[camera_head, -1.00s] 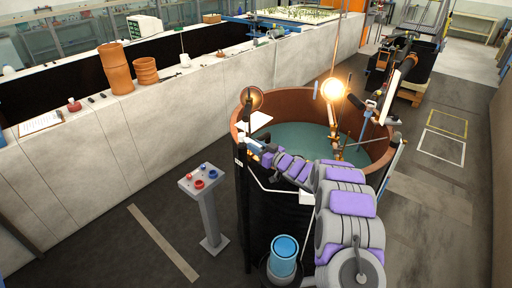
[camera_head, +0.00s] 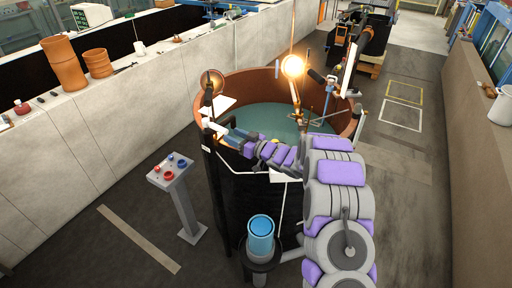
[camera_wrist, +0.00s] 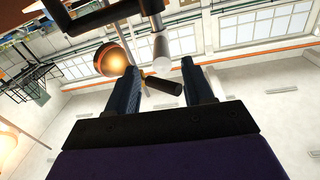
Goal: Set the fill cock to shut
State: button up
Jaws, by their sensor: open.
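My gripper (camera_head: 229,136) is open at the near left rim of the round brown tub (camera_head: 262,84), beside a small white fitting (camera_head: 213,128). In the wrist view its two dark blue fingers (camera_wrist: 160,68) stand apart. A short black handle-like piece (camera_wrist: 165,85) and a pale cylinder (camera_wrist: 160,48) show in the gap between them. These look like parts of the fill cock, but I cannot tell its setting. No grip on them shows. My arm hides part of the tub's near side in the head view.
A brown dome lamp (camera_wrist: 110,62) hangs close to the left finger; a lit bulb (camera_head: 293,66) glows over the tub. A control pedestal (camera_head: 172,175) stands left on the floor. A blue cylinder (camera_head: 260,236) stands low in front. The floor at right is open.

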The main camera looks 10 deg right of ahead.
jog(key=v, duration=1)
jog(key=shift+s+d, duration=0.2)
jog(key=shift+d, duration=0.1)
